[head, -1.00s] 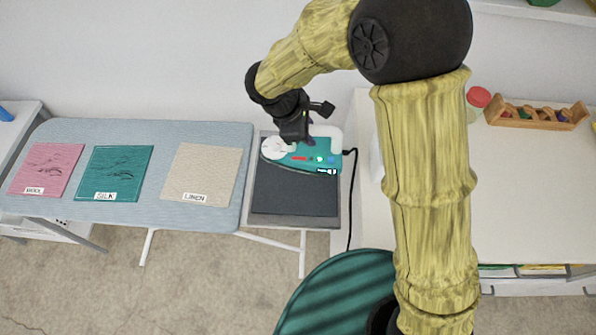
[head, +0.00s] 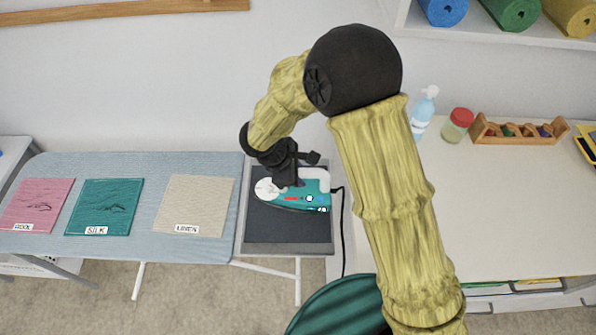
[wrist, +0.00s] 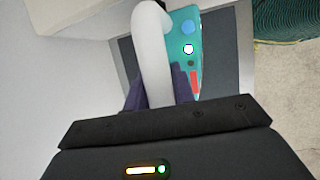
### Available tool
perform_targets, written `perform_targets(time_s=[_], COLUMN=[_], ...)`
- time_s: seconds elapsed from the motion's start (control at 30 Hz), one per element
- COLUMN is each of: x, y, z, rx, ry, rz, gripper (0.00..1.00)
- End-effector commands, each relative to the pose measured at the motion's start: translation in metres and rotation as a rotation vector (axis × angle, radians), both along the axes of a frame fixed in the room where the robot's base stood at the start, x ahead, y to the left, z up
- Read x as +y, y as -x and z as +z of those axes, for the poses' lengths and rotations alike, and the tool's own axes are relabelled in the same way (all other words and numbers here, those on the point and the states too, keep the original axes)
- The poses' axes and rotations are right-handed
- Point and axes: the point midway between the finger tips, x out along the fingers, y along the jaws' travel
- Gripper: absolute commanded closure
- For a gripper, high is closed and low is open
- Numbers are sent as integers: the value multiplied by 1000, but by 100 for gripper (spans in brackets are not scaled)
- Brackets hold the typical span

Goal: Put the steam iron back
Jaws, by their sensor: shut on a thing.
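The steam iron (head: 311,194) has a teal body and a white handle and dial. It is on or just above the dark rest pad (head: 285,228) at the right end of the ironing board; I cannot tell if it touches. My gripper (head: 285,180) comes down from above at the iron. In the wrist view my gripper's dark fingers (wrist: 160,88) are shut around the white handle (wrist: 153,45). The iron's teal side (wrist: 190,35) with blue, white and red marks shows beside the handle. The iron's underside is hidden.
The blue ironing board (head: 150,165) holds wool, silk and linen cloths to the left. A white counter (head: 500,215) stands right, with a spray bottle (head: 424,108), a red-lidded jar (head: 457,126) and a wooden rack (head: 515,131). A black cord (head: 343,230) hangs beside the pad.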

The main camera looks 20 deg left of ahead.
Motion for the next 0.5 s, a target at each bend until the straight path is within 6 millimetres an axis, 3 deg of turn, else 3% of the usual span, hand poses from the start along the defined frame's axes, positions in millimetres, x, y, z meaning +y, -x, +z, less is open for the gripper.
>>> perform_targets(time_s=[0.5], x=[0], y=[-1], z=[-36], rx=[-2], ry=[-1], rz=[0], gripper=[100])
